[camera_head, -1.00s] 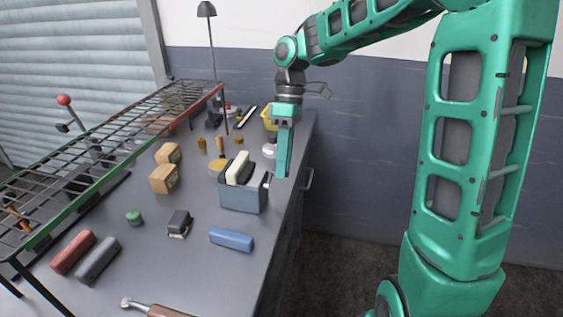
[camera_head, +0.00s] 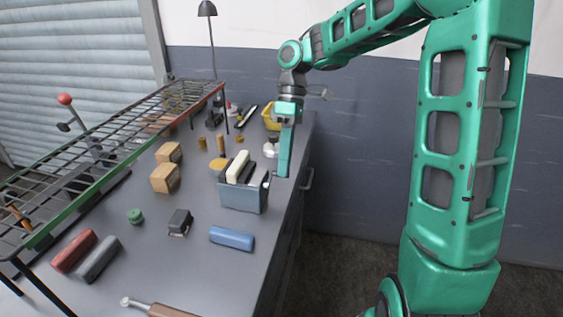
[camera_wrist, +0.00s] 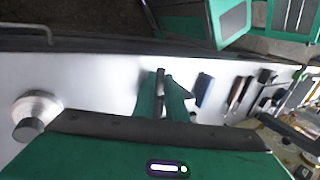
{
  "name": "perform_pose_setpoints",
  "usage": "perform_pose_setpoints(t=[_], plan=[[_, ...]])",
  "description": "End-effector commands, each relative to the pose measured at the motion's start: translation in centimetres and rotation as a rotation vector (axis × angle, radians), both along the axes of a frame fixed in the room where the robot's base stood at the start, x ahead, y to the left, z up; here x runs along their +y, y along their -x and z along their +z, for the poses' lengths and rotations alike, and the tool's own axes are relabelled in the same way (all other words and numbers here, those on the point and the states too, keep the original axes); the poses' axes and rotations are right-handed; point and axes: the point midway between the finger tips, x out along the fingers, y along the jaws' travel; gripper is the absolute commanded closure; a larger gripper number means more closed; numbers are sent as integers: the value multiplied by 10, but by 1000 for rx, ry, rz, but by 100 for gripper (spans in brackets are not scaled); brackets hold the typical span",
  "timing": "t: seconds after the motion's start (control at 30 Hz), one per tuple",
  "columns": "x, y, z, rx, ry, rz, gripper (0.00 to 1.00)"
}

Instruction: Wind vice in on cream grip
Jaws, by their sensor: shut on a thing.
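The vice (camera_head: 240,198) is a blue-grey block on the bench. My gripper (camera_head: 283,174) points down close to the right side of the vice, near the bench edge. In the wrist view the fingers (camera_wrist: 166,108) are closed around a thin dark bar (camera_wrist: 160,80), which looks like the vice's handle. The finger ends are partly hidden there by the gripper body, and the cream grip is not visible.
A blue block (camera_head: 231,238) and a dark block (camera_head: 180,222) lie nearer on the bench. A wire rack (camera_head: 120,125) runs along the left. Wooden blocks (camera_head: 165,178) stand left of the vice. A yellow bin (camera_head: 270,118) is behind my gripper.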

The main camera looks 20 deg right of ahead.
Motion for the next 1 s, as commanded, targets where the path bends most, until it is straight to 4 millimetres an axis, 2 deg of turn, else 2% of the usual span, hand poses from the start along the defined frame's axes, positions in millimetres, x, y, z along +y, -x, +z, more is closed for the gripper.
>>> perform_pose_setpoints(t=[1.0], plan=[[-8,-12,-30,382,-285,-12,100]])
